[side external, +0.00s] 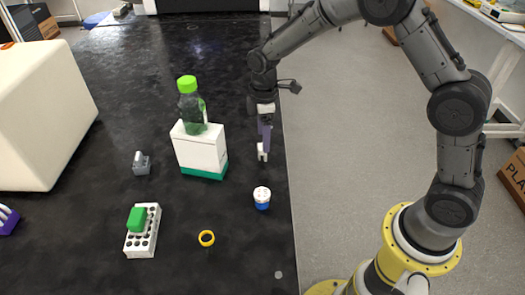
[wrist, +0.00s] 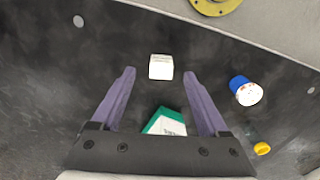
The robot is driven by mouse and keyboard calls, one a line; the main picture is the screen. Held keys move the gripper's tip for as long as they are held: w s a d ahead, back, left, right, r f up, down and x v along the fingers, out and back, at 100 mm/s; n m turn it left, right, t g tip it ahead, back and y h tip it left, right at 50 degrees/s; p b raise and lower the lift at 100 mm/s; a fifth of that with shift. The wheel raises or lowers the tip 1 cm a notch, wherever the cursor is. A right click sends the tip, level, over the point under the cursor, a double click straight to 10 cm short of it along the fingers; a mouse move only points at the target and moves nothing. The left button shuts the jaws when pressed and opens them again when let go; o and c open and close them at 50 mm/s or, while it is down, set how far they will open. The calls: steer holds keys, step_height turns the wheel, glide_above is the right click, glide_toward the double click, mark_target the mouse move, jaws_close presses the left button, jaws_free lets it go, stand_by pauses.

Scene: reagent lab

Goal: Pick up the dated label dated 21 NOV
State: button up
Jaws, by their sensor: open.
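A small white block with faint print (wrist: 161,67) stands on the dark bench between and just past my fingertips in the wrist view. It looks like a dated label, but the date is too small to read. In the side external view a small white piece (side external: 262,152) shows right at my fingers. My gripper (side external: 264,143) points down near the bench's right edge. In the wrist view its two purple fingers (wrist: 158,74) are spread wide with nothing held.
A white box with green base (side external: 200,150) carries a green-capped bottle (side external: 192,105) left of my gripper. A blue-and-white cylinder (side external: 262,200) stands nearby.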

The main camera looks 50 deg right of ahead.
mark_target(262, 153)
steer(key=shift+a+f, duration=0.15)
steer(key=shift+f, duration=2.2)
jaws_close()
